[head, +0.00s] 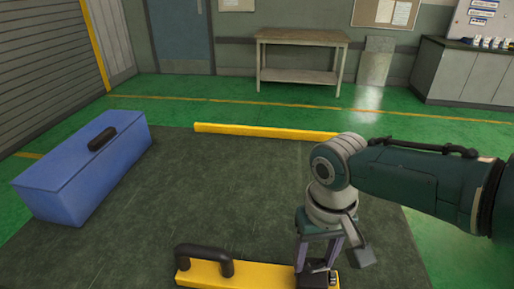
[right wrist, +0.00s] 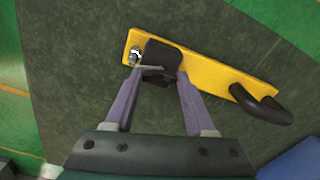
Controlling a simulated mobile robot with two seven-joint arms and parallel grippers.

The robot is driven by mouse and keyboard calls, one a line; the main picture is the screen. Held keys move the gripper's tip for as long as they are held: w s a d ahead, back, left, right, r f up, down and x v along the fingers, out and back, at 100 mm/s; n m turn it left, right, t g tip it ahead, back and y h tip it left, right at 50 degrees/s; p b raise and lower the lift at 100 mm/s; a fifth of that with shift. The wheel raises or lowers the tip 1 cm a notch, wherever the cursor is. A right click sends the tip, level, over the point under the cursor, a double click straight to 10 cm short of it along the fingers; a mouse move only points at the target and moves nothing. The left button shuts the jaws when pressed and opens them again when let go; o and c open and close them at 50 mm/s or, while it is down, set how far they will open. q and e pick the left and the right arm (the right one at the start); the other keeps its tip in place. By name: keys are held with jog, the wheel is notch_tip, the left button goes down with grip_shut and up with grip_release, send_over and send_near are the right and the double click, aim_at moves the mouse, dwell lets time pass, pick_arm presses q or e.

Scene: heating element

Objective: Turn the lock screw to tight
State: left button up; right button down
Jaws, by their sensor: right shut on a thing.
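A yellow bar (head: 258,276) lies on the dark floor mat at the bottom of the head view. It also shows in the right wrist view (right wrist: 208,82). At one end it carries a dark, blocky knob (right wrist: 163,54), which looks like the lock screw's head. A small silver bolt (right wrist: 135,56) stands beside the knob. My right gripper (right wrist: 156,78) points down at this end, and its fingers are shut on the dark knob. In the head view my right gripper (head: 317,272) partly hides the knob. The screw's angle cannot be read. My left gripper is not in view.
A black arched handle (head: 205,256) rises from the bar's other end. A blue box (head: 75,180) with a dark handle stands at the left. Another yellow bar (head: 265,132) lies across the mat's far edge. A workbench (head: 300,40) stands at the back. The mat's middle is clear.

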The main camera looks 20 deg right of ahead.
aim_at(314, 261)
jog(key=shift+m+p, duration=0.4)
jog(key=shift+m, duration=1.1)
jog(key=shift+c, duration=1.2)
grip_release()
jog(key=shift+w, duration=0.1)
jog(key=shift+r, duration=0.1)
notch_tip(314, 261, up, 10)
jog(key=p, duration=0.5)
